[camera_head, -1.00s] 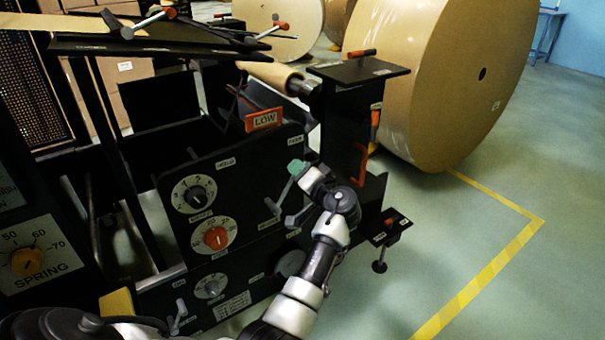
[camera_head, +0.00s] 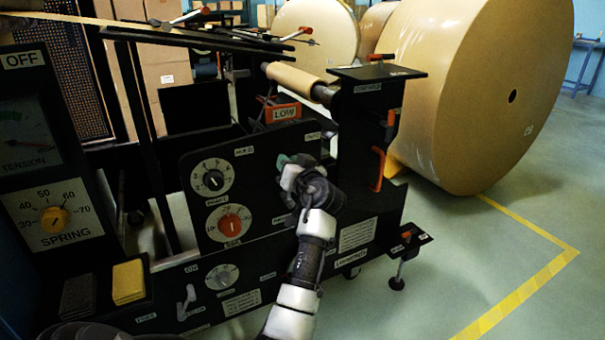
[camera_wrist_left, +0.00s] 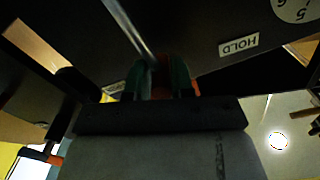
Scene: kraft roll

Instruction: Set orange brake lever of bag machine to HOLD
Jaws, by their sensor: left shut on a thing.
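The bag machine's black panel (camera_head: 262,165) stands ahead in the head view, with small white labels along its top edge. My left gripper (camera_head: 286,162), with teal fingertips, is at the upper right of this panel, below the LOW sign. In the left wrist view my left gripper (camera_wrist_left: 163,82) is shut on the orange brake lever's grip (camera_wrist_left: 160,78), of which only bits of orange show between and beside the fingers. The lever's metal rod (camera_wrist_left: 128,24) runs up and left from them. A HOLD label (camera_wrist_left: 239,45) appears upside down to the right. My right gripper is in neither view.
The panel carries a black dial (camera_head: 212,179) and a red dial (camera_head: 230,225). A SPRING dial (camera_head: 55,219) is at left. A large kraft roll (camera_head: 460,100) stands at right. Clear floor (camera_head: 450,250) lies on the right, with yellow lines.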

